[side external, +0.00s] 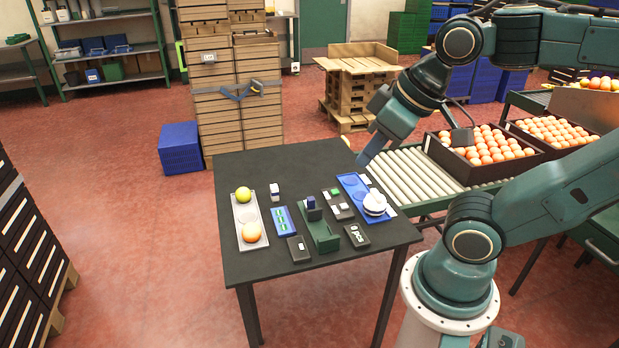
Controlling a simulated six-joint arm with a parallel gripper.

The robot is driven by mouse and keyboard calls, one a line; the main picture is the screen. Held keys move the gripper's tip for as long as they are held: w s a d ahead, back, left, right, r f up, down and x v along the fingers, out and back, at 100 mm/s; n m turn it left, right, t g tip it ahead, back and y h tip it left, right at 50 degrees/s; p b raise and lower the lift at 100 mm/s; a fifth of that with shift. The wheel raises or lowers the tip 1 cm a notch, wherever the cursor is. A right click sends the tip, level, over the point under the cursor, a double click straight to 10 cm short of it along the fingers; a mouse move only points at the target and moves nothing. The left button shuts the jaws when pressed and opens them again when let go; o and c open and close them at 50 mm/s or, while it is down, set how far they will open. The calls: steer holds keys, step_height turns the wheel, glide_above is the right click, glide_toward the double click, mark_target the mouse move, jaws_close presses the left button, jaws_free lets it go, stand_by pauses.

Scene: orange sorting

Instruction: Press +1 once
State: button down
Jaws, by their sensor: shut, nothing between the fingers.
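A small dark button panel (338,205) lies on the dark table (265,170), with a green patch and pale patches on top. Its lettering is too small to read, so I cannot tell which key is +1. A dark counter box (357,236) with white marks, perhaps "0 pcs", stands to its front right. My gripper (364,159) is shut and empty. It points down-left above the table's back right edge, apart from the panel and behind it in the picture.
A blue tray (352,182) with a white round item (375,203) lies close to my gripper. A roller conveyor (405,172) with orange crates runs behind right.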

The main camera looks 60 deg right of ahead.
steer(key=shift+w, duration=0.1)
steer(key=w+d+f+m+h, duration=0.15)
steer(key=w+d+m, duration=0.35)
steer(key=w, duration=0.6)
steer(key=m+t+h, duration=0.2)
steer(key=m+h, duration=0.2)
steer(key=m, duration=0.8)
glide_above(336, 193)
step_height(336, 193, down, 23)
steer(key=shift+f, duration=0.25)
steer(key=shift+f, duration=4.25)
